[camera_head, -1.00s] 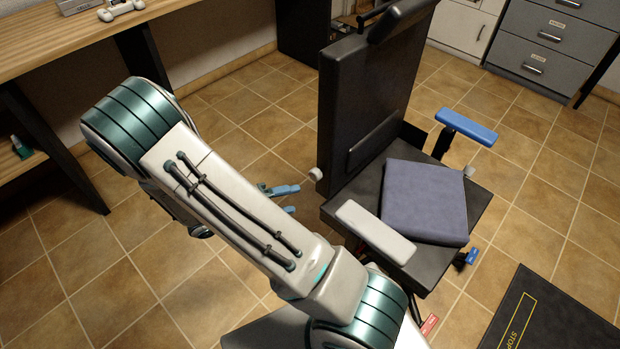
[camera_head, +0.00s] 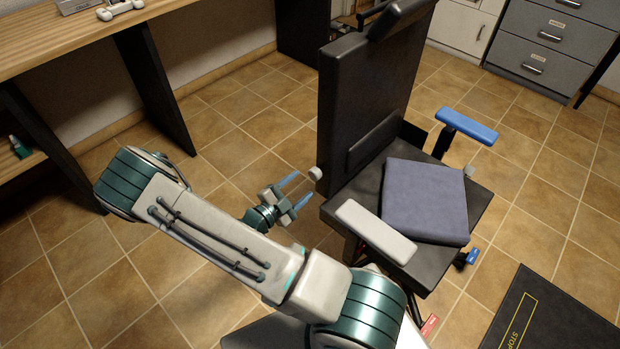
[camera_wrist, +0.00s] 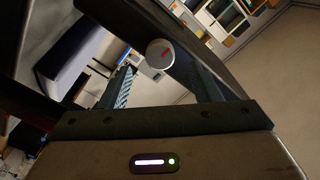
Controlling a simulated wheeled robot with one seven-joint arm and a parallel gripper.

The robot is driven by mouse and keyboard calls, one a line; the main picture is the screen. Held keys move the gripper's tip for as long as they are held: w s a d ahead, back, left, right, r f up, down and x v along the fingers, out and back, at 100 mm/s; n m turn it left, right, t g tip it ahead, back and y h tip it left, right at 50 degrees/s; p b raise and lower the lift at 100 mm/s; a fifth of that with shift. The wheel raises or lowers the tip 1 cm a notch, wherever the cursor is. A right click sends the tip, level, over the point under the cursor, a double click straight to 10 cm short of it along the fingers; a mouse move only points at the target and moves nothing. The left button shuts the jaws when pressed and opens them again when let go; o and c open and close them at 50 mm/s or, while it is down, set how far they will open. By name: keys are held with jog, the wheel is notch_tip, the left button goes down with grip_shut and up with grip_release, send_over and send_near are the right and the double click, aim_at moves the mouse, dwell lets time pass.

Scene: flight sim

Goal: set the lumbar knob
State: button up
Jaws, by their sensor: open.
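The lumbar knob (camera_head: 316,174) is a small light grey cylinder on the left side of the black chair's backrest (camera_head: 365,100), low down. In the wrist view the knob (camera_wrist: 160,53) is a round grey face with a red mark, between the fingers and beyond the gripper's body. My gripper (camera_head: 296,192) is open, its blue fingers pointing toward the knob from the left. The fingertips are close to the knob in the head view. Whether they touch it cannot be told.
A blue-grey cushion (camera_head: 425,200) lies on the chair's seat. A white armrest (camera_head: 375,231) is on the near side, a blue armrest (camera_head: 468,126) on the far side. A wooden desk (camera_head: 60,45) stands at the left. Tiled floor is clear between desk and chair.

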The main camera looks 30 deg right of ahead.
aim_at(312, 176)
jog(key=x, duration=0.5)
jog(key=shift+d, duration=0.15)
jog(key=c, duration=1)
